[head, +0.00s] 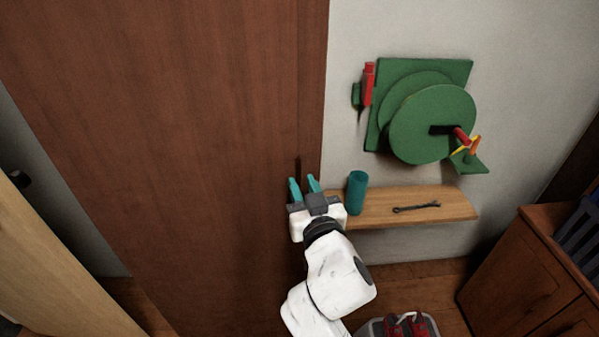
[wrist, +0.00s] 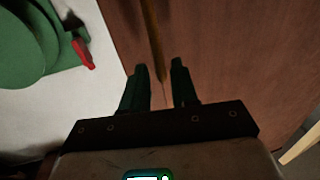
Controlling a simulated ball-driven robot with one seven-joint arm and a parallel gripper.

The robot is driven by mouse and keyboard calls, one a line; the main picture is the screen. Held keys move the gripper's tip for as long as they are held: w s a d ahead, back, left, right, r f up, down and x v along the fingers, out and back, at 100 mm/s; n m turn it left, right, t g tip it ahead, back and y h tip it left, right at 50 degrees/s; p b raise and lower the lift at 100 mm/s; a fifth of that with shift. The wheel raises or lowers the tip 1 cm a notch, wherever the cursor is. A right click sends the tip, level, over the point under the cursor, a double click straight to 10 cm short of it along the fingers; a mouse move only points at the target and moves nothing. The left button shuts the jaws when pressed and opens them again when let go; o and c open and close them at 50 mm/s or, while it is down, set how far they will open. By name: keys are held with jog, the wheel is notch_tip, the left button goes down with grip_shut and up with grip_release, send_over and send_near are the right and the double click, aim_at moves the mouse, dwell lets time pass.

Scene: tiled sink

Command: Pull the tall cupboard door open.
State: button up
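The tall cupboard door (head: 180,130) is a flat brown wooden panel at the left and middle of the head view, and it looks shut. Its slim vertical handle (head: 298,168) is near the right edge, and it also shows in the wrist view (wrist: 152,35). My gripper (head: 304,185) is in front of the door by the handle's lower end. Its two teal fingers are apart. In the wrist view the gripper (wrist: 158,82) has the handle's lower part in line with the gap between the fingers. I cannot tell how deep the handle is between them.
A wall shelf (head: 380,210) to the right holds a teal cup (head: 357,192) and a wrench (head: 416,207). A green wheel device (head: 430,120) hangs above. A wooden cabinet (head: 530,280) stands at the right. A pale wooden panel (head: 55,265) stands at the left.

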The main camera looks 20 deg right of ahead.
aim_at(300, 180)
jog(key=shift+w+d, duration=0.2)
jog(key=shift+w, duration=1.4)
jog(key=shift+c, duration=0.4)
grip_shut()
